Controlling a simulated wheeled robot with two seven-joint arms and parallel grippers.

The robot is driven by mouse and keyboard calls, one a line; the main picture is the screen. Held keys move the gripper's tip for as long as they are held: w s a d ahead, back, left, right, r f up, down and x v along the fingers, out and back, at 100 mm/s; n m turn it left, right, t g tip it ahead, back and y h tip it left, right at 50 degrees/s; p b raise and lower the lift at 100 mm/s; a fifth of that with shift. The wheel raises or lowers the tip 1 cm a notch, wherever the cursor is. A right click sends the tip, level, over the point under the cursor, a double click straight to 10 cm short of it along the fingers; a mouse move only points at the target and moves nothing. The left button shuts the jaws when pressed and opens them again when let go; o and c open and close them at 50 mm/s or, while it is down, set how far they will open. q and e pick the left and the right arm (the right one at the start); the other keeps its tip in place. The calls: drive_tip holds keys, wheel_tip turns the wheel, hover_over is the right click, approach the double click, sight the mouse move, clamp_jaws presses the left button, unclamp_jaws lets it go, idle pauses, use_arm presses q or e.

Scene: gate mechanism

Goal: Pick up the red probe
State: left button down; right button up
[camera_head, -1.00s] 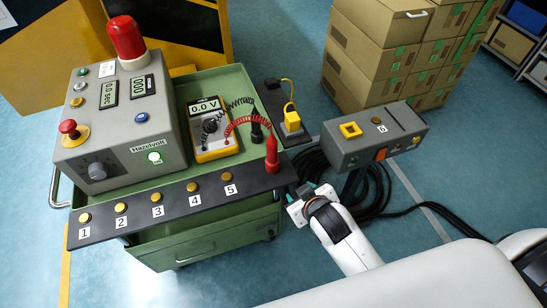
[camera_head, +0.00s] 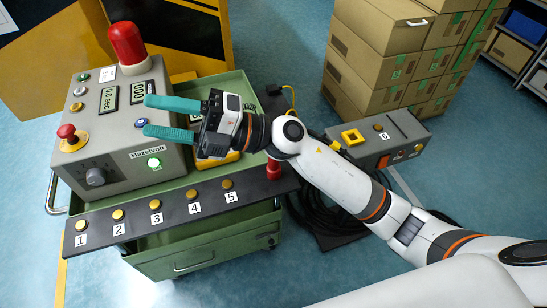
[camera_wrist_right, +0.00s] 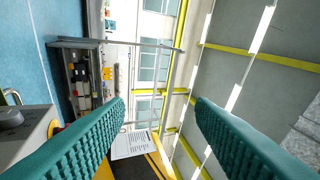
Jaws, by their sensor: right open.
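The red probe (camera_head: 273,170) stands at the right end of the dark strip on the green cart's front edge. Its upper part is partly covered by my right arm in the head view. My right gripper (camera_head: 147,115) is open and empty, with its two teal fingers apart. It is above the cart, to the left of the probe and apart from it, pointing left over the grey control box. The wrist view shows both fingers (camera_wrist_right: 160,115) spread with nothing between them and no probe in sight. My left gripper is not in view.
The grey control box (camera_head: 120,165) with a red beacon (camera_head: 127,43) stands on the cart's left. The yellow multimeter (camera_head: 232,157) and its leads are mostly hidden by my arm. Cartons (camera_head: 385,60) stand behind.

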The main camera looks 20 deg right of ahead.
wheel_tip(320, 180, down, 3)
drive_tip(key=s+a+n+g+h, duration=0.2)
drive_tip(key=n+g+h, duration=0.1)
drive_tip(key=n+g, duration=0.2)
drive_tip(key=n+t+h, duration=0.1)
drive_tip(key=h, duration=1.8)
hover_over(273, 168)
drive_tip(key=f, duration=0.8)
drive_tip(key=shift+w+d+f, duration=0.25)
drive_tip(key=shift+f, duration=0.15)
drive_tip(key=f+p, duration=0.1)
drive_tip(key=f, duration=0.4)
drive_tip(key=shift+d+f, duration=0.1)
drive_tip(key=shift+d, duration=0.1)
drive_tip(key=shift+f, duration=0.65)
drive_tip(key=f, duration=0.1)
drive_tip(key=f+p, duration=0.1)
drive_tip(key=f, duration=0.2)
drive_tip(key=shift+w+a+f, duration=0.15)
drive_tip(key=shift+w, duration=0.2)
drive_tip(key=shift+f, duration=0.45)
